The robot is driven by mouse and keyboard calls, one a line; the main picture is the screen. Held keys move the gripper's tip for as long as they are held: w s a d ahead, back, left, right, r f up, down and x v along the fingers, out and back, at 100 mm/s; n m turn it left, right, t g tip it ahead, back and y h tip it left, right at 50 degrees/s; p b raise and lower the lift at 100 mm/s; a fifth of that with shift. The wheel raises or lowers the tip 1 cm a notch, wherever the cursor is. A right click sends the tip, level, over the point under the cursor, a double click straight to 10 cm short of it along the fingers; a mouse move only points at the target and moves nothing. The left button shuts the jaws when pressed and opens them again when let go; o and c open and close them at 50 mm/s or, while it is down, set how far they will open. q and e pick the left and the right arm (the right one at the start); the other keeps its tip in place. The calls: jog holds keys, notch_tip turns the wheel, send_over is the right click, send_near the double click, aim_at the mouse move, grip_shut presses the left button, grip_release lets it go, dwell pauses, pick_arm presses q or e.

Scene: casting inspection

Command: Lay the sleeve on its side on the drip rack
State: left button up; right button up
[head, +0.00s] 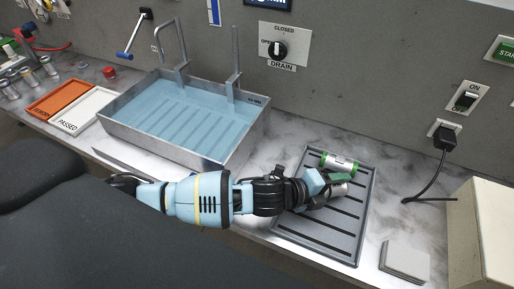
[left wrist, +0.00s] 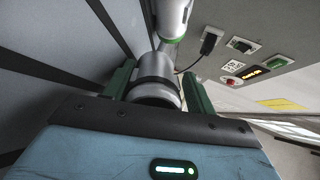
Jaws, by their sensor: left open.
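The drip rack (head: 350,232) is a grey slotted tray on the counter, right of the basin. A metallic grey sleeve with a dark band lies between the green fingers of my left gripper (head: 328,183), low over the rack. The gripper partly hides the sleeve in the head view. In the left wrist view the sleeve (left wrist: 155,92) sits between the spread fingers of the left gripper (left wrist: 158,90). The jaws are open; whether a finger touches the sleeve I cannot tell. My right gripper is not in view.
A white cylinder with green ends (head: 340,162) lies on the rack's far end, close beyond the sleeve. A blue-filled metal basin (head: 122,127) stands left. Grey square plates (head: 405,259) and a beige box (head: 485,235) are right. The rack's near part is clear.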

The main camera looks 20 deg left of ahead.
pick_arm(q)
jog(key=shift+s+a+f, duration=0.1)
jog(key=shift+a+f, duration=0.1)
jog(key=shift+f, duration=0.1)
notch_tip(320, 180, up, 11)
jog(key=p, duration=0.3)
jog(key=shift+d, duration=0.1)
jog(key=shift+w+a+f+n+y, duration=0.2)
jog(key=shift+a+n+y, duration=0.25)
jog(key=shift+y, duration=0.1)
jog(key=shift+w+a+f+n+y, duration=0.15)
jog(key=shift+a+n+y, duration=0.2)
jog(key=shift+a+y, duration=0.15)
jog(key=s+a+r+n+g+y, duration=0.1)
jog(key=s+a+n+g+y, duration=0.3)
jog(key=s+a+n, duration=0.3)
jog(key=s+a+r+n+g+y, duration=0.1)
jog(key=s+a+n+g+y, duration=0.3)
jog(key=a+n, duration=1.1)
jog(key=shift+s+a+r+n+g, duration=0.25)
jog(key=shift+s+n+g, duration=0.75)
jog(key=shift+s+n, duration=0.65)
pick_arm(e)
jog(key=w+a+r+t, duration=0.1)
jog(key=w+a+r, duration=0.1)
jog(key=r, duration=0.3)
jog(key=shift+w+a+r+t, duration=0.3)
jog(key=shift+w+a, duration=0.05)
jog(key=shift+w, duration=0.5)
